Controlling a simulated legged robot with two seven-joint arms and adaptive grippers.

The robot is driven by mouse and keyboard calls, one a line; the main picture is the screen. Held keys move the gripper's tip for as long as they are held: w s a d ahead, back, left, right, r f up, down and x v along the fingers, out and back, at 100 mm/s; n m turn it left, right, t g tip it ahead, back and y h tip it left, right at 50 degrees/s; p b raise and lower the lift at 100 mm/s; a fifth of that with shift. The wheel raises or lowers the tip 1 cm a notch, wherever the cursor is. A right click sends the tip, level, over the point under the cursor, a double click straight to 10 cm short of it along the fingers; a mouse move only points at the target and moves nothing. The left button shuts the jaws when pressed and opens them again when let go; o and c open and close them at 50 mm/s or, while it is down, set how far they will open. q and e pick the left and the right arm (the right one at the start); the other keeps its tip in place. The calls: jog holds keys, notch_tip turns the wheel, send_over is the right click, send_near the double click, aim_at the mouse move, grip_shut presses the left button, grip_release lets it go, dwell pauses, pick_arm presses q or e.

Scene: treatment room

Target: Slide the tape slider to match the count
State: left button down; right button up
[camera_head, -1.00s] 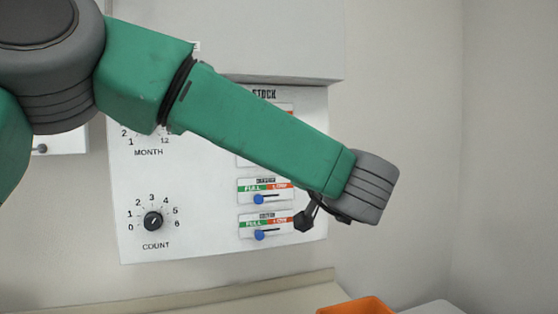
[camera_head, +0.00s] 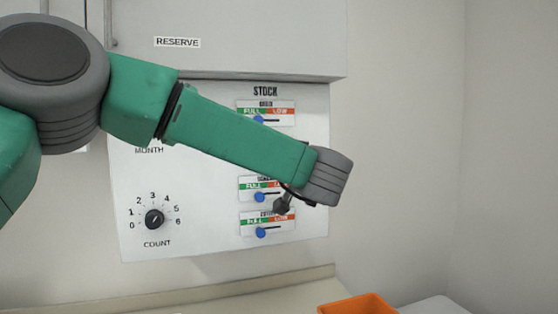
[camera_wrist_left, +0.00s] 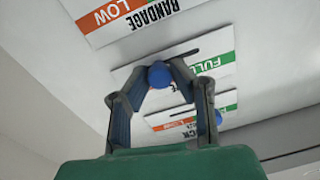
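The white STOCK panel (camera_head: 216,205) hangs on the wall. It carries sliders with blue knobs: a top slider (camera_head: 258,119), a third (camera_head: 260,197) and a bottom one (camera_head: 261,232). My arm hides the space between. The black COUNT dial (camera_head: 154,219) is at lower left; its pointer is too small to read surely. My left gripper (camera_wrist_left: 158,70) has its fingers apart, with a blue knob (camera_wrist_left: 160,75) showing between the tips; contact is unclear. The word BANDAGE (camera_wrist_left: 160,14) is legible on a neighbouring label. I cannot read which label says tape. My right gripper is not in view.
A grey RESERVE cabinet (camera_head: 235,45) juts out above the panel. A counter (camera_head: 230,301) runs below, with an orange container (camera_head: 357,304) at lower right. The wall right of the panel (camera_head: 410,140) is clear.

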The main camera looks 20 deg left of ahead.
pick_arm(q)
jog(key=a, duration=0.1)
jog(key=s+a, duration=0.1)
jog(key=a, duration=0.1)
jog(key=shift+s+a+r+p, duration=0.2)
jog(key=shift+s+a+p, duration=0.05)
jog(key=shift+a+p, duration=0.1)
jog(key=shift+s+a+f, duration=0.1)
jog(key=shift+s+a, duration=0.05)
jog(key=shift+a, duration=0.15)
jog(key=shift+f, duration=0.15)
jog(key=shift+d, duration=0.35)
jog(key=c, duration=1.4)
grip_release()
jog(key=shift+a, duration=0.45)
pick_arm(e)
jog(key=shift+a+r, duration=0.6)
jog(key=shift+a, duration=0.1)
pick_arm(q)
jog(key=shift+d, duration=0.25)
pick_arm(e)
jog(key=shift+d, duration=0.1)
